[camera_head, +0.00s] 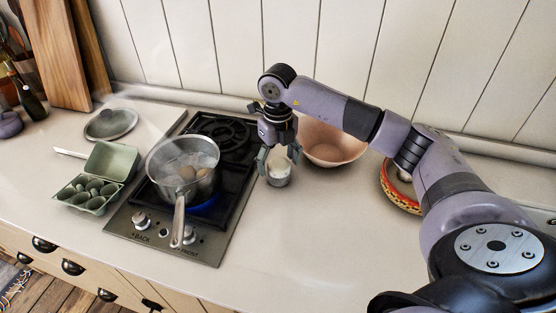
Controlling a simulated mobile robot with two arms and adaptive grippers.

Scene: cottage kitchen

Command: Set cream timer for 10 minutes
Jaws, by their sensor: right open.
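The cream timer (279,174) is a small, pale, round thing standing on the counter just right of the stove. My right gripper (279,160) points down over it, open, with its fingers spread around the upper part of the timer. I cannot tell whether the fingers touch it. The timer's markings are too small to read, and its top is partly hidden by the gripper. My left gripper is not in view.
A pot (183,163) with eggs in water sits on the lit stove (222,215), its handle pointing to the front. A green egg carton (112,160) and a lid (111,124) lie left. A pink bowl (333,146) stands close behind the gripper. The front counter is clear.

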